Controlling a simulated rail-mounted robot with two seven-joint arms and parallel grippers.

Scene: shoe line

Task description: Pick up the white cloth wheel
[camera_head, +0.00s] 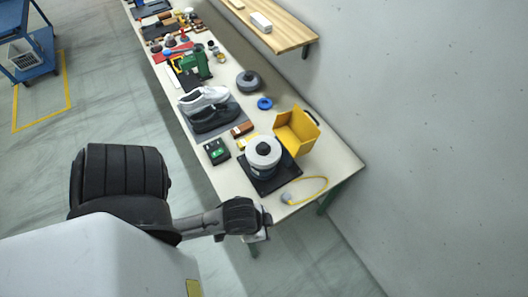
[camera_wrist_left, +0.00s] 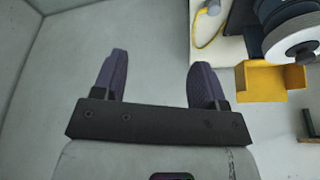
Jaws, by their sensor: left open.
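The white cloth wheel (camera_head: 263,150) is a pale disc with a dark hub. It sits on a dark stand with a black base (camera_head: 270,184) at the near end of the table. In the left wrist view the white wheel (camera_wrist_left: 291,40) shows at the upper right, partly cut off by the frame edge. My left gripper (camera_head: 266,222) is off the table's near end, apart from the wheel. In the wrist view my left gripper (camera_wrist_left: 160,66) has its two fingers wide apart with nothing between them. My right gripper is in neither view.
A yellow open bin (camera_head: 297,130) stands right beside the wheel, and a yellow cable loop (camera_head: 307,190) lies at the table's near end. A green-black box (camera_head: 217,151), a pair of shoes (camera_head: 207,108) and a darker grey wheel (camera_head: 249,81) stand farther along. A wall runs along the right.

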